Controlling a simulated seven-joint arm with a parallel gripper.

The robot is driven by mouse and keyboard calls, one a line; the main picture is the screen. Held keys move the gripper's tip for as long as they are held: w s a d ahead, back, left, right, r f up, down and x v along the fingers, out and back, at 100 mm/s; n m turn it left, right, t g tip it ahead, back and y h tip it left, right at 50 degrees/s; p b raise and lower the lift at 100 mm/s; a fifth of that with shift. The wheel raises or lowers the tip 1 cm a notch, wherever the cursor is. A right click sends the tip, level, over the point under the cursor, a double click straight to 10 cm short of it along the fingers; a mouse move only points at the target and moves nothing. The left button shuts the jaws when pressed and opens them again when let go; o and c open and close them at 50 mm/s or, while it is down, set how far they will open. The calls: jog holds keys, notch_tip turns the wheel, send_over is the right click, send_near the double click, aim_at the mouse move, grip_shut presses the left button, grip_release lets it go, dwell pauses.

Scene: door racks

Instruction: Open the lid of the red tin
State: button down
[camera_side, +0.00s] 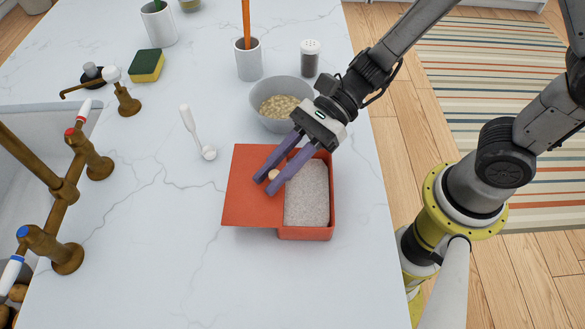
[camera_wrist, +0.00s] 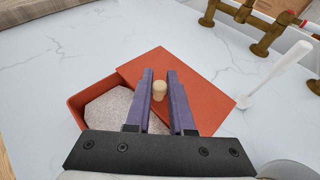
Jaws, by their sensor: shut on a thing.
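The red tin (camera_side: 307,234) stands on the counter, its right part uncovered and showing pale grainy contents (camera_side: 307,193). Its flat red lid (camera_side: 248,200) lies to the left, over the tin's left edge and well out past it. A small pale knob (camera_side: 273,175) sits on the lid. My gripper (camera_side: 266,184) has its purple fingers down at the lid, shut on the knob. In the wrist view the knob (camera_wrist: 159,91) shows between the fingers (camera_wrist: 160,74), with the lid (camera_wrist: 208,100) beneath and the open tin (camera_wrist: 78,108) at left.
A grey bowl of grain (camera_side: 280,104) stands just behind the tin. A white-handled utensil (camera_side: 195,132) lies to the left. A white cup (camera_side: 249,62) and a shaker (camera_side: 310,58) stand farther back. Brass taps (camera_side: 88,152) and a sink are at far left. The counter before the tin is clear.

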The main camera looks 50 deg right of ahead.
jog(key=c, duration=0.8)
grip_release()
jog(key=shift+o, duration=0.2)
jog(key=shift+d, duration=0.1)
jog(key=v, duration=1.3)
jog(key=shift+d, duration=0.35)
jog(key=shift+r, duration=0.1)
